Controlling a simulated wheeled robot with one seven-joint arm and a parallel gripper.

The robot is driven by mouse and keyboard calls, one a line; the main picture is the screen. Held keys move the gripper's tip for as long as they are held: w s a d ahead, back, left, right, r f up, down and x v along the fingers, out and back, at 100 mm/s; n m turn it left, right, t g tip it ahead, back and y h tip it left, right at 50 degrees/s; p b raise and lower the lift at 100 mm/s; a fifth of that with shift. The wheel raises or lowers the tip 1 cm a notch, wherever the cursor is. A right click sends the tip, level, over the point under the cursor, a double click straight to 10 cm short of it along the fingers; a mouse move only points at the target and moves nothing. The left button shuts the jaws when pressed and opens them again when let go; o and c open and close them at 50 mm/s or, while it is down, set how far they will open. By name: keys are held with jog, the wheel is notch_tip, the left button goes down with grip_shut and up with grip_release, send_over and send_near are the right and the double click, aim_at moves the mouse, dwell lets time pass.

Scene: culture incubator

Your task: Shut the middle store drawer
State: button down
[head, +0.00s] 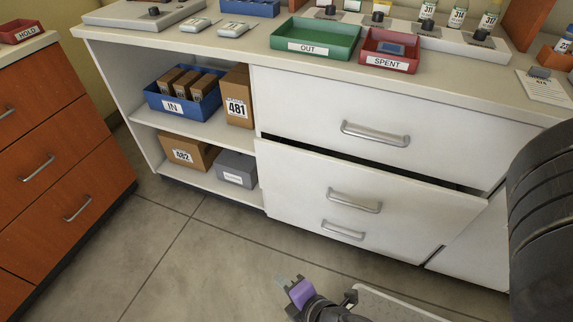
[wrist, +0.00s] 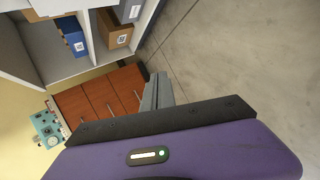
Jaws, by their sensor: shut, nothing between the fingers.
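The white cabinet's middle drawer (head: 300,185) stands partly open in the head view. Its front juts out below the upper drawer (head: 300,105), with a dark gap along its top edge. Its metal handle (head: 353,201) faces me. My gripper (head: 281,280) is low over the floor in front of the cabinet, apart from the drawer. Its purple body shows, and its grey fingers are together and empty in the wrist view (wrist: 157,90). The middle drawer is not clearly visible in the wrist view.
A lower handle (head: 342,231) shows beneath the middle one. Left of the drawers are open shelves with a blue IN bin (head: 160,104) and boxes. An orange-brown drawer cabinet (head: 60,145) stands at the left. The floor (head: 190,260) between is clear. Trays and bottles crowd the countertop.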

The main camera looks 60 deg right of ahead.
jog(key=w+d+f+n+g+h+b, duration=0.1)
jog(key=w+d+f+n+g+h, duration=0.1)
jog(key=w+d+n+h, duration=0.3)
jog(key=g+h+b, duration=0.3)
jog(key=g+h, duration=0.3)
jog(key=h, duration=0.3)
send_near(293, 152)
jog(key=shift+n, duration=0.4)
jog(key=d+b, duration=0.1)
jog(key=d, duration=0.1)
jog(key=d+b, duration=0.4)
jog(key=shift+w+d+f, duration=0.1)
jog(key=shift+w+d, duration=0.05)
jog(key=shift+w, duration=0.15)
jog(key=shift+d+b, duration=0.25)
jog(key=shift+b, duration=0.05)
jog(key=shift+d+r, duration=0.2)
jog(key=d+p, duration=0.2)
jog(key=d, duration=0.1)
jog(key=shift+w+d, duration=0.2)
jog(key=shift+d, duration=0.35)
